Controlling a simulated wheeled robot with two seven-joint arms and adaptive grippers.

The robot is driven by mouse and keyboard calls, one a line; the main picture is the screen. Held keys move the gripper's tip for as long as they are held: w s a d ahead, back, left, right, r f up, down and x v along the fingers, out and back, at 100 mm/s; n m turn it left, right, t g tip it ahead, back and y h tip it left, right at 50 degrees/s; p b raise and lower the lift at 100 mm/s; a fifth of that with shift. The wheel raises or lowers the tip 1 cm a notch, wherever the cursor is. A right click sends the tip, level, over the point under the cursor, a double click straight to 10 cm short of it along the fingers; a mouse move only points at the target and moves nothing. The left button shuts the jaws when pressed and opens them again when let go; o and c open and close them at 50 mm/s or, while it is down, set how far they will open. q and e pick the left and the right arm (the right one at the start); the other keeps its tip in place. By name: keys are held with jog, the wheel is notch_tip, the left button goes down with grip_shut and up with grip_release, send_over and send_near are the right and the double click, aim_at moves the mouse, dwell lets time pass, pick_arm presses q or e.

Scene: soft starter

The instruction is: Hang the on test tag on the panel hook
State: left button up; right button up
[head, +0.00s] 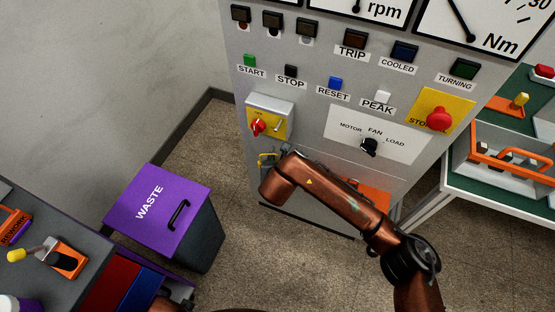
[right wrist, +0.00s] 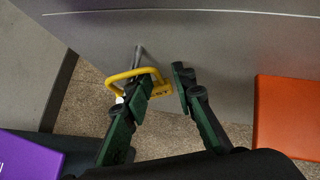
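The left finger overlaps the tag's edge, and a gap shows by the right finger. My left gripper is out of view.
The grey panel (head: 300,170) carries buttons, a yellow stop plate (head: 440,111) and a selector knob (head: 370,146). An orange piece (head: 372,192) is low on it. A purple-lidded waste bin (head: 150,228) stands left. Side tables hold orange trays (head: 486,140) and tools.

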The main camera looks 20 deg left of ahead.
jog(key=v, duration=1.2)
jog(key=shift+s+f, duration=0.1)
